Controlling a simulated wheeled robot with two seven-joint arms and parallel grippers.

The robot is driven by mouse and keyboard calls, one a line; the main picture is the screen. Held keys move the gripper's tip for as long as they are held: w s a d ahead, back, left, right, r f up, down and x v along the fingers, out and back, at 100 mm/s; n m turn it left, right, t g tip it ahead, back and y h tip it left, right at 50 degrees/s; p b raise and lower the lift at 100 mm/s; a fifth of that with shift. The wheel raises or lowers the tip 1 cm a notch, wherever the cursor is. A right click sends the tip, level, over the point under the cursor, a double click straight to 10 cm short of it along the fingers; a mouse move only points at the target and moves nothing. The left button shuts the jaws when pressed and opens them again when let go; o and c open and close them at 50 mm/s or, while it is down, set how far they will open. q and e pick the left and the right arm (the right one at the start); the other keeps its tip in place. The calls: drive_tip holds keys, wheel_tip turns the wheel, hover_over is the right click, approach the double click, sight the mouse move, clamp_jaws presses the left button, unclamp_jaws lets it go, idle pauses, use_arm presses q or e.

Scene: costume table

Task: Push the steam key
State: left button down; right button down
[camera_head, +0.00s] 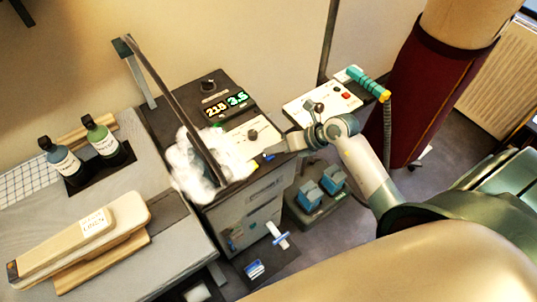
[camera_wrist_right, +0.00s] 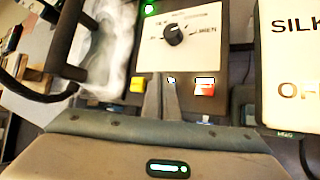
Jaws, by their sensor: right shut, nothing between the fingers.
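The control panel of the pressing station shows in the head view (camera_head: 235,131) and in the right wrist view (camera_wrist_right: 158,48), with a black dial (camera_wrist_right: 175,36). Along its front edge are a yellow key (camera_wrist_right: 137,86) and a red-and-white key (camera_wrist_right: 205,87); between them a small dark spot with a pale mark shows by the fingertips. I cannot read which key is steam. My right gripper (camera_wrist_right: 161,82) is shut and empty, its tips at the panel's front edge between those keys. Contact with a key cannot be told. In the head view the right gripper (camera_head: 276,151) covers part of that edge. My left gripper is out of view.
A lit display (camera_head: 226,104) stands behind. A second panel with a red button (camera_head: 346,95) and a turquoise-handled tool (camera_head: 368,84) are to the right. Two bottles (camera_head: 103,140) stand left.

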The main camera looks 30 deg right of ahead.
sight(273, 156)
drive_tip(key=shift+f, duration=0.3)
drive_tip(key=shift+r, duration=0.1)
idle(0.3)
drive_tip(key=shift+r+p, duration=0.7)
drive_tip(key=shift+r, duration=0.15)
wheel_tip(273, 156, up, 6)
drive_tip(key=p, duration=0.5)
idle(0.6)
